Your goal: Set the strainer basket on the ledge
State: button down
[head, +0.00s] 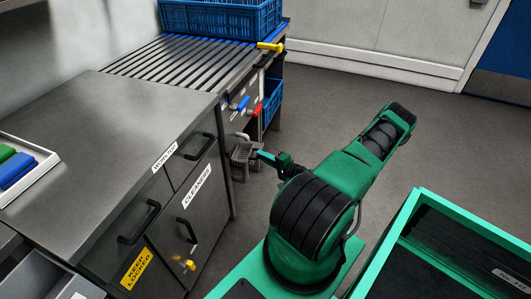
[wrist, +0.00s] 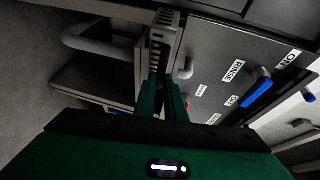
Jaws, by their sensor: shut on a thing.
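The strainer basket (head: 242,153) is a small grey slotted piece beside the front of the steel counter, below the valve panel. It also shows in the wrist view (wrist: 165,35), at top centre. My gripper (head: 255,156) is shut on it and holds it from the right. In the wrist view the green fingers (wrist: 163,95) reach up to the basket's near end. A flat grey surface (wrist: 95,75) lies left of the fingers in the wrist view; I cannot tell whether it is the ledge. No ledge is clear in the head view.
A panel with a blue valve handle (head: 239,104) and a red one (head: 257,110) is above the basket. A grey bent pipe (wrist: 85,40) is close left in the wrist view. A cabinet (head: 188,215) stands left. Open floor (head: 340,90) lies right.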

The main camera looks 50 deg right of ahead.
jog(key=d, duration=0.1)
jog(key=w+d, duration=0.1)
jog(key=d, duration=0.1)
jog(key=shift+w+d+f, duration=0.25)
jog(key=shift+d+f, duration=0.1)
jog(key=shift+d, duration=0.05)
jog(key=c, duration=1.8)
grip_release()
jog(key=shift+s, duration=0.1)
